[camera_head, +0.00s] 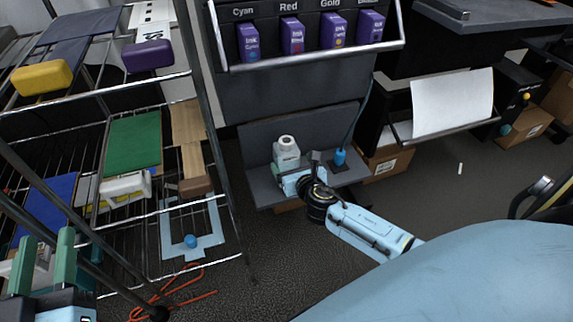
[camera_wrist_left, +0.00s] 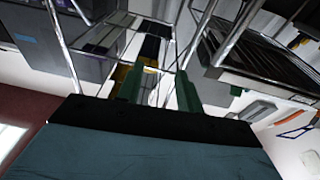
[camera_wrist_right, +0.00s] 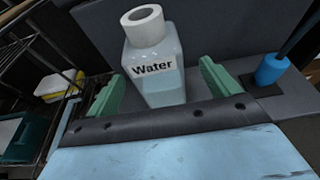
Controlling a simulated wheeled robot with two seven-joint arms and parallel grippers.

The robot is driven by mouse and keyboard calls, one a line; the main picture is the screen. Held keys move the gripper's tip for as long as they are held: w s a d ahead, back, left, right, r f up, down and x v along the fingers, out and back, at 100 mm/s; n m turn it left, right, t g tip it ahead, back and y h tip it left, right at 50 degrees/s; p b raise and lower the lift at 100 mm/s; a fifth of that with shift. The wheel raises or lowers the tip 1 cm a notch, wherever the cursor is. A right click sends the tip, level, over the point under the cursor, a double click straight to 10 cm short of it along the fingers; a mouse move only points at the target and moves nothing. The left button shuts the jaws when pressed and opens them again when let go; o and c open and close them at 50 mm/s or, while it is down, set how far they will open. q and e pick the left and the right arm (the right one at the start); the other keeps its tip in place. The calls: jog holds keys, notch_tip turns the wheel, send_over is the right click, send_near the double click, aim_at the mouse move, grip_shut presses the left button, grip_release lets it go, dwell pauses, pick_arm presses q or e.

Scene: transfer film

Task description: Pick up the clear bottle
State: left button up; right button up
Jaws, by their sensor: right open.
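The clear bottle (camera_head: 286,154), with a white ring-shaped top, stands upright on the grey shelf (camera_head: 262,190) of the printer stand. In the right wrist view the bottle (camera_wrist_right: 154,75) carries a "Water" label and stands between the two green fingers. My right gripper (camera_wrist_right: 158,85) is open around it, one finger on each side; contact cannot be seen. In the head view the right gripper (camera_head: 290,178) is at the bottle's front, partly hiding its base. My left gripper (camera_head: 50,250) is at the lower left by the wire rack, its green fingers apart and empty; it also shows in the left wrist view (camera_wrist_left: 160,85).
A blue plugged connector (camera_head: 340,157) with a cable stands right of the bottle. A slot of ink boxes (camera_head: 290,36) is above. The wire rack (camera_head: 228,215) is close on the left, with an orange cable (camera_head: 170,296) on the floor.

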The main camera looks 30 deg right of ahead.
jog(key=b+x, duration=0.2)
jog(key=x, duration=0.2)
jog(key=shift+a+f+b, duration=0.15)
jog(key=shift+b, duration=0.2)
pick_arm(q)
jog(key=s+r+t+h, duration=0.1)
jog(key=s+r+t, duration=0.2)
jog(key=r+t, duration=0.3)
jog(key=shift+r+h, duration=0.15)
jog(key=shift+h, duration=0.25)
pick_arm(e)
jog(key=shift+w, duration=0.5)
jog(key=c, duration=1.4)
